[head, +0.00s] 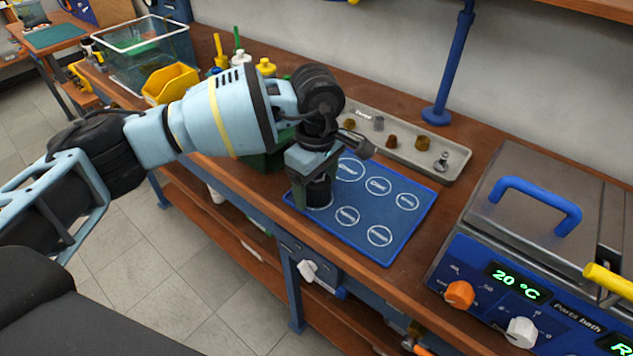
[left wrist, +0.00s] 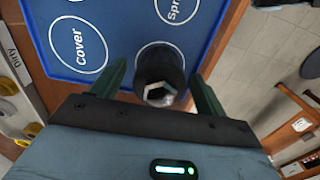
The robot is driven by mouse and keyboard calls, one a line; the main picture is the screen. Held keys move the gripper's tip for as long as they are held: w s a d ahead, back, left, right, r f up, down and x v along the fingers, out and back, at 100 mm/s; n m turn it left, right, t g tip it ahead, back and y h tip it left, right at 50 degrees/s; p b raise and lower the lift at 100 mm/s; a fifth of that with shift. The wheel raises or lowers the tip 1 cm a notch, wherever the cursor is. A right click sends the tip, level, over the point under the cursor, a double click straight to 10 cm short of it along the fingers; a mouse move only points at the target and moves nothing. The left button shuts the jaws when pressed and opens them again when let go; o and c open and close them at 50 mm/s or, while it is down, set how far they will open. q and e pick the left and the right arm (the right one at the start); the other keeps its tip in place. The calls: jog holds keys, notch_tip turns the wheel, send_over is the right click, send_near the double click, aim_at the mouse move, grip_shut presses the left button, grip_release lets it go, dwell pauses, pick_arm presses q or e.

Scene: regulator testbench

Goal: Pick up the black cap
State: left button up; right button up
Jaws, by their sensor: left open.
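The black cap (left wrist: 160,70) stands upright on a marked circle of the blue mat (left wrist: 113,18), a pale hexagonal shape on its top. My left gripper (left wrist: 157,78) is open, with one green finger on either side of the cap and a visible gap to each. In the head view the left gripper (head: 318,188) points down over the front left corner of the blue mat (head: 345,224). There the cap is a dark shape between the fingers, mostly hidden by them. My right gripper is in neither view.
A grey tray (head: 455,168) with several small brown and metal parts lies behind the mat. A parts bath (head: 515,255) with a blue handle stands at the right. A yellow bin (head: 170,84) and a clear tank (head: 150,48) are at the back left. The other mat circles are empty.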

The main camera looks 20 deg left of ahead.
pick_arm(q)
jog(key=c, duration=1.1)
jog(key=shift+o, duration=0.2)
jog(key=shift+r, duration=0.15)
jog(key=shift+r, duration=0.55)
notch_tip(320, 180, up, 2)
jog(key=shift+r, duration=0.1)
jog(key=s+d, duration=0.2)
jog(key=s, duration=0.5)
jog(key=s+d+r+b, duration=0.1)
jog(key=s+d, duration=0.2)
jog(key=s, duration=0.5)
jog(key=shift+r, duration=0.25)
